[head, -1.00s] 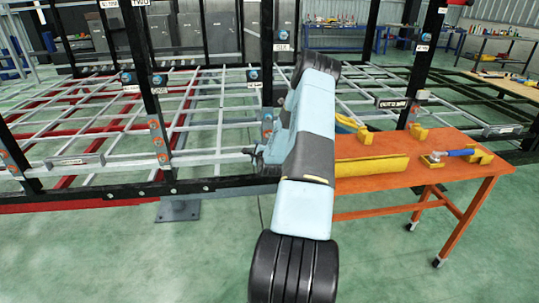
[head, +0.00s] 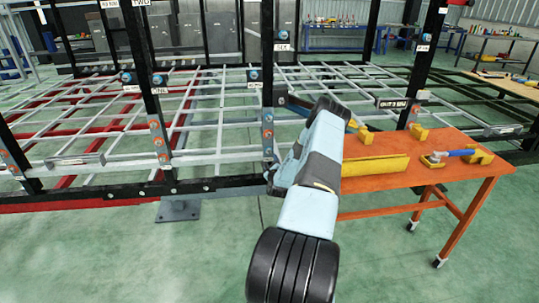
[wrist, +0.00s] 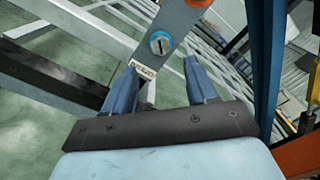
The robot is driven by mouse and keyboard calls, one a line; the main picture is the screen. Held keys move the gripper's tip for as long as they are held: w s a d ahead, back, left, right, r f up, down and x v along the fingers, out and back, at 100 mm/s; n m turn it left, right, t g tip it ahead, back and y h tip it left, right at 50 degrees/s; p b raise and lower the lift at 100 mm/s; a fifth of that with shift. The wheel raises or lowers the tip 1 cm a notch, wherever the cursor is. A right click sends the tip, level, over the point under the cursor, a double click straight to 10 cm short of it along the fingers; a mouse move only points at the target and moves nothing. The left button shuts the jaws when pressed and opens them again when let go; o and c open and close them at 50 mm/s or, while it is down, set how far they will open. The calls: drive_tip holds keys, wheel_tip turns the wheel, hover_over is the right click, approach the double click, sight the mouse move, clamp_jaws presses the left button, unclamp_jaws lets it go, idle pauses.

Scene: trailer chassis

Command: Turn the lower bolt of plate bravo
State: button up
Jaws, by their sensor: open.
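A grey-blue plate (head: 267,141) on a black post shows just left of my arm in the head view, with orange bolts on it. In the wrist view the plate (wrist: 178,24) runs up from between my fingers. It carries a blue-ringed bolt (wrist: 158,43) with a dark slot, and an orange bolt (wrist: 198,2) at the top edge. A small white label (wrist: 144,67) lies below the blue-ringed bolt, its letters hard to read. My gripper (wrist: 162,76) is open, with nothing between its fingers. The blue-ringed bolt lies beyond the fingertips. In the head view my arm hides most of the gripper.
An orange wheeled table (head: 440,150) stands right of my arm, with a yellow beam (head: 375,165) and a blue-handled tool (head: 458,154) on it. Black posts and grey chassis bars fill the left and back. Green floor in front is clear.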

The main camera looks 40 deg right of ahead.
sight(269, 152)
drive_tip(key=x, duration=0.8)
drive_tip(key=shift+w, duration=0.15)
drive_tip(key=c, duration=1)
drive_tip(key=shift+d, duration=0.3)
drive_tip(key=shift+c, duration=0.3)
drive_tip(key=shift+a, duration=0.15)
